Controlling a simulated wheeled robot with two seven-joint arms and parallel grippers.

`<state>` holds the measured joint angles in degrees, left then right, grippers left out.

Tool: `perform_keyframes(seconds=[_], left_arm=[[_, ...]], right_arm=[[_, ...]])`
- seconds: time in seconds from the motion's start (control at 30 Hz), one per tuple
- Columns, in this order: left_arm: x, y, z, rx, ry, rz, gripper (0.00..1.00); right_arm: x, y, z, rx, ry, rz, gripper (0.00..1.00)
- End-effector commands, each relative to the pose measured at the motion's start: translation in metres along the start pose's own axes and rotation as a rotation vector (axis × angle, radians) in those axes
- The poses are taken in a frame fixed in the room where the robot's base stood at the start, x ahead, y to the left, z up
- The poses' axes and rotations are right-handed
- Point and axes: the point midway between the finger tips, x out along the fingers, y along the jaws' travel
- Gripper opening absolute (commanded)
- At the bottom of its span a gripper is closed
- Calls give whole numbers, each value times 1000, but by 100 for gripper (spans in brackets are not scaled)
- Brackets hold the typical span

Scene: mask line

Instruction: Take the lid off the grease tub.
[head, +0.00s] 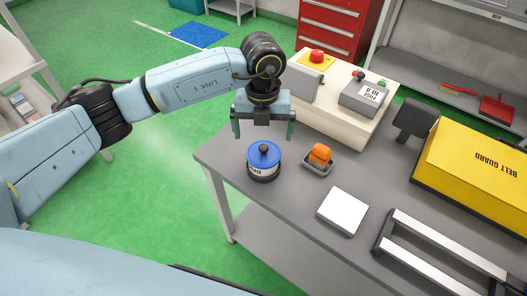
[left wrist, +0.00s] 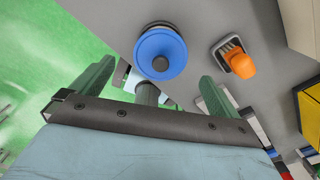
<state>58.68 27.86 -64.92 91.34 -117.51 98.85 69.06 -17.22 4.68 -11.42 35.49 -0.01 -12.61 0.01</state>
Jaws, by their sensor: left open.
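The grease tub (head: 262,172) stands upright near the left corner of the grey table. Its blue lid (head: 264,154), with a dark round knob (head: 264,147), sits on top of it. In the left wrist view the blue lid (left wrist: 155,62) shows beyond the fingers. My left gripper (head: 262,134) is open and empty, with its fingers spread wide, above and apart from the tub. The fingers also show in the left wrist view (left wrist: 152,82). My right gripper is not in view.
An orange-handled brush (head: 320,152) sits in a small grey tray (head: 318,168) right of the tub. A white block (head: 342,210) lies nearer. A cream control box (head: 340,122) stands behind, and a yellow belt guard (head: 475,170) at right. The table (head: 290,205) is bare between the tub and white block.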

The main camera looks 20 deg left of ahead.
Motion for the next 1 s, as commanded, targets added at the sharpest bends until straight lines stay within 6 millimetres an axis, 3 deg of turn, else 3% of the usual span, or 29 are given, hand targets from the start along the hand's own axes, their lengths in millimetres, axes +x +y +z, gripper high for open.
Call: perform_keyframes(seconds=[0.17,0.5,0.73,1.0], left_arm=[[9,0,0,1,1,1,100],[54,-2,-2,1,1,-1,100],[56,-2,-2,2,0,-1,100],[56,-2,-2,2,0,-1,65]], right_arm=[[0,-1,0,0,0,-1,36],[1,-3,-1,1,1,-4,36],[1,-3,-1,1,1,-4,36],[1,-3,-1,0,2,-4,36]])
